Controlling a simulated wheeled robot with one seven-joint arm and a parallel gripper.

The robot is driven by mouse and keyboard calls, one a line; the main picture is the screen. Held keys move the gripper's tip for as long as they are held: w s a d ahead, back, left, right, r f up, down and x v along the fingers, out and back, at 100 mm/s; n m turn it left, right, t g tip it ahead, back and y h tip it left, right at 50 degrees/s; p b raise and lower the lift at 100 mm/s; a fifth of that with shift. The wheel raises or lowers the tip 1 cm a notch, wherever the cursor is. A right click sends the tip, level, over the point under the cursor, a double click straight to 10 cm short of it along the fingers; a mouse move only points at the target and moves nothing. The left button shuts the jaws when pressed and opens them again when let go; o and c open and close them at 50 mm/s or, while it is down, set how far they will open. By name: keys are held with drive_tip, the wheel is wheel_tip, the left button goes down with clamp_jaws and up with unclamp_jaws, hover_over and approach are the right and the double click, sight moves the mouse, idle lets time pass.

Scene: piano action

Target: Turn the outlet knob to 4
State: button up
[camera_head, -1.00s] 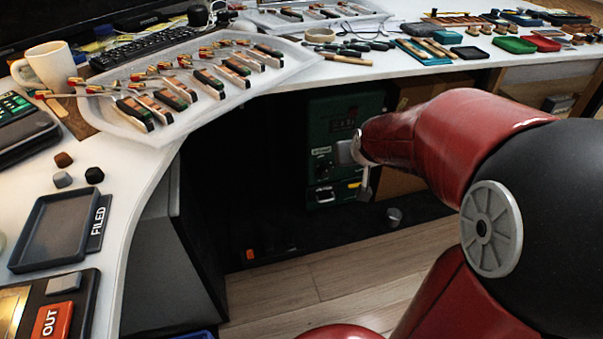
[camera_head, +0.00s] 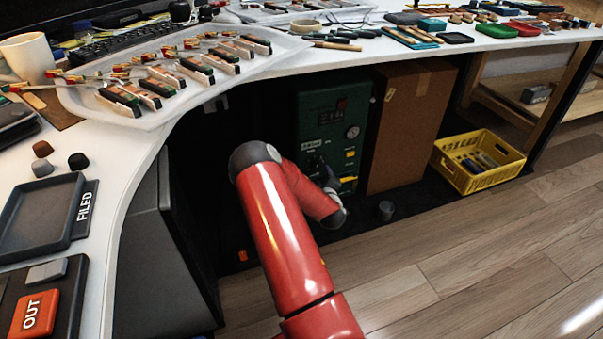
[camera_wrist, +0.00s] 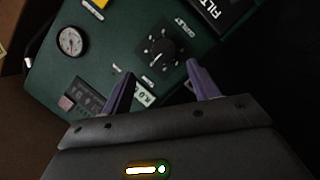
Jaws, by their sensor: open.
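The outlet knob (camera_wrist: 160,52) is a black round knob on the dark green machine (camera_head: 310,108) under the desk. In the wrist view it is marked OUTLET and has a ring of pale marks that are too small to read. My gripper (camera_wrist: 159,78) is open, its two purple-grey fingers apart and empty. In the wrist view the knob shows just beyond the gap between the fingertips; I cannot tell whether they touch it. In the head view my red arm reaches to the machine's front and hides the knob.
A gauge (camera_wrist: 71,40) and a small display (camera_wrist: 82,97) are on the same panel. A brown box (camera_head: 412,120) stands to the right, with a yellow crate (camera_head: 462,180) beyond it. The white desk (camera_head: 150,150) overhangs the machine. Floor to the right is clear.

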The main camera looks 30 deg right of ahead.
sight(317, 168)
drive_tip(key=x, duration=0.8)
drive_tip(key=shift+a+f+b, duration=0.2)
drive_tip(key=shift+b, duration=0.2)
drive_tip(key=c, duration=1)
